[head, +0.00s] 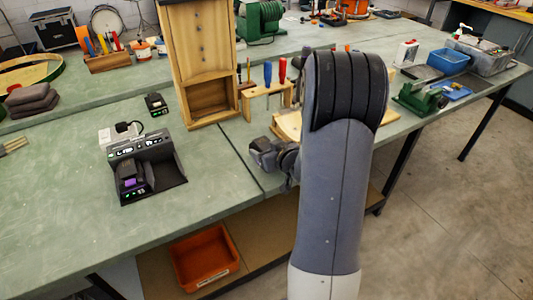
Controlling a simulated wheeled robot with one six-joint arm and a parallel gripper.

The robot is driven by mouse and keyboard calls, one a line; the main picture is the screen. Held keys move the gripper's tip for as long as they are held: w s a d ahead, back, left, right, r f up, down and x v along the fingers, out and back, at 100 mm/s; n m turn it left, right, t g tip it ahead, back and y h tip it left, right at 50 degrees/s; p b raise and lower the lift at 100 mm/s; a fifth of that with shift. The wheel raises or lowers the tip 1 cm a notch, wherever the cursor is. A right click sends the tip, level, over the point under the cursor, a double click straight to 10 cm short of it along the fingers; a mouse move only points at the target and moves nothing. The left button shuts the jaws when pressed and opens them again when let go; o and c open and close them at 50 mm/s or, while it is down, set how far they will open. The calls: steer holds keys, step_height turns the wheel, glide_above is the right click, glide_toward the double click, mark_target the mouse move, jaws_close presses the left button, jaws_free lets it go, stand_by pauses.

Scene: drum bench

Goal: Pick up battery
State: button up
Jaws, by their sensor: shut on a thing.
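My gripper (270,154) is at the left of my forearm, above the front edge of the green bench. It is shut on a dark grey block (260,150) that looks like a battery; the arm and its small size make details hard to tell. A black charger (140,146) with lit green marks stands on the bench to the left. A dark battery with a purple patch (129,182) sits in its front part. Another small black block with a green light (156,103), perhaps a battery, lies behind the charger.
A wooden cabinet (205,60) stands behind the gripper, with a screwdriver rack (267,93) beside it. A white device (118,133) is behind the charger. An orange bin (204,257) is on the lower shelf. The bench's left front (70,220) is clear.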

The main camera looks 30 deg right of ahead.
mark_target(266, 146)
steer(key=c, duration=0.3)
steer(key=shift+r, duration=0.1)
step_height(266, 146, up, 10)
steer(key=p, duration=0.3)
